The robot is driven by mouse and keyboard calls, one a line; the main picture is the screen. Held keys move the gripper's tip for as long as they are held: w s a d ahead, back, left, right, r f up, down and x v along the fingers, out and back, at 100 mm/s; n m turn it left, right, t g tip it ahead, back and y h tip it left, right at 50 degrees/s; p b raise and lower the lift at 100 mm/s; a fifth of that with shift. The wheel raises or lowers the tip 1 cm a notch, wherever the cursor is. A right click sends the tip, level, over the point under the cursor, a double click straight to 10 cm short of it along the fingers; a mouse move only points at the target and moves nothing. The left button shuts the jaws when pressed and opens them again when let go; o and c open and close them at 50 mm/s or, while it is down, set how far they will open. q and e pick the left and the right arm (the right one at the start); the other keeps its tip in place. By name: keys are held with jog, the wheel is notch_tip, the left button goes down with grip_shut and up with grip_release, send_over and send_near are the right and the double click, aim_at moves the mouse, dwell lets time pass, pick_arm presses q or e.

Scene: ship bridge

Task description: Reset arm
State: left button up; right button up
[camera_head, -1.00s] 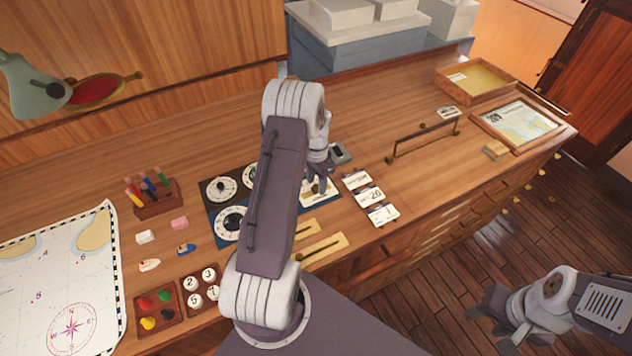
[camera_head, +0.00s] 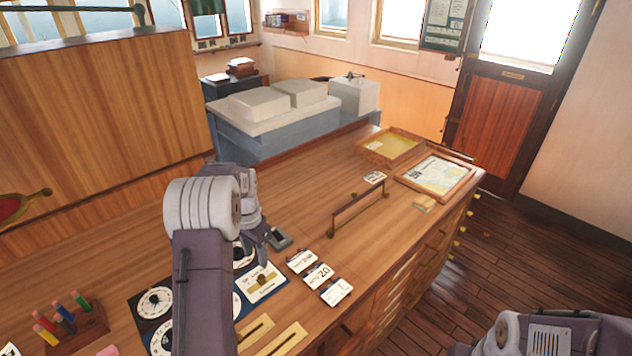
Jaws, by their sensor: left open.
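My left arm rises from the bottom of the head view and bends over the wooden counter (camera_head: 330,185). My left gripper (camera_head: 261,252) is open and points down above the dial panel (camera_head: 148,304), close to a white card with a brass piece (camera_head: 264,283). I see nothing held in it. Part of the dial panel is hidden behind my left arm. My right gripper (camera_head: 462,349) is at the bottom edge of the view, off the counter's front; its fingers are mostly cut off.
Number cards (camera_head: 319,275) and a brass-ended rail (camera_head: 357,208) lie right of my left gripper. A framed chart (camera_head: 436,175) and a shallow tray (camera_head: 361,153) are at the far end. Pencils in a block (camera_head: 80,335) stand lower left. The floor at right is clear.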

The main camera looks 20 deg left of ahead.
pick_arm(q)
jog(key=s+d+r+m+b, duration=0.1)
jog(key=s+d+b, duration=0.1)
jog(key=d, duration=0.5)
jog(key=s+d+r+m+b, duration=0.1)
jog(key=d+m+b, duration=0.1)
jog(key=d, duration=0.4)
jog(key=s+d+f+n, duration=0.2)
jog(key=s+f+n, duration=0.1)
jog(key=s, duration=0.3)
jog(key=s+d+f+n+t, duration=0.1)
jog(key=s+d+f+n, duration=0.2)
jog(key=s, duration=0.3)
jog(key=shift+s+n, duration=0.3)
